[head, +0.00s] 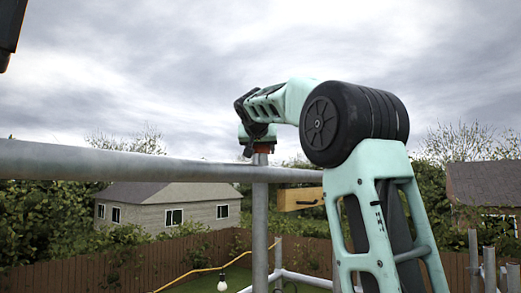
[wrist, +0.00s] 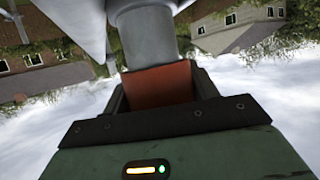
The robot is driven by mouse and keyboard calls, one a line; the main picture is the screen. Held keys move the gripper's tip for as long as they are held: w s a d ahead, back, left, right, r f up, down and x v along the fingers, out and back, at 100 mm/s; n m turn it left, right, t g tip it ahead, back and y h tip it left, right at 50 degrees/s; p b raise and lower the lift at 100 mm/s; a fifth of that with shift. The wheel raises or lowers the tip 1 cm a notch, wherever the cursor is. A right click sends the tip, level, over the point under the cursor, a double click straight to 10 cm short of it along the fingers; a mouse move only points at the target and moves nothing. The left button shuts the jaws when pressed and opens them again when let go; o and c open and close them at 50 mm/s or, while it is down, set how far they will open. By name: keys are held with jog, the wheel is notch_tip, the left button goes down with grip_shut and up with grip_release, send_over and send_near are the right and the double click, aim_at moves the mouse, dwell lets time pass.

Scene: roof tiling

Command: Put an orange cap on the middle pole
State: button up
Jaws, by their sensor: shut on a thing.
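My gripper (wrist: 160,92) is shut on an orange cap (wrist: 158,84), which sits between its dark fingers in the wrist view. In the head view the orange cap (head: 263,148) shows as a small patch below my gripper (head: 259,147). The upright grey pole (head: 260,215) stands directly under it, its top rising a little above the horizontal rail. In the wrist view the pole (wrist: 146,38) meets the orange cap and lines up with it. The cap appears to be at the pole's end; I cannot tell how far it is seated. The fingers partly hide the cap.
A thick horizontal grey rail (head: 130,166) crosses from the left and passes the pole. Several bare poles (head: 474,262) stand at the right. Open sky surrounds my gripper.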

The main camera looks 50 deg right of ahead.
jog(key=shift+f, duration=0.3)
jog(key=o, duration=0.7)
jog(key=shift+r, duration=0.1)
jog(key=shift+b+v, duration=1.5)
jog(key=shift+v, duration=4)
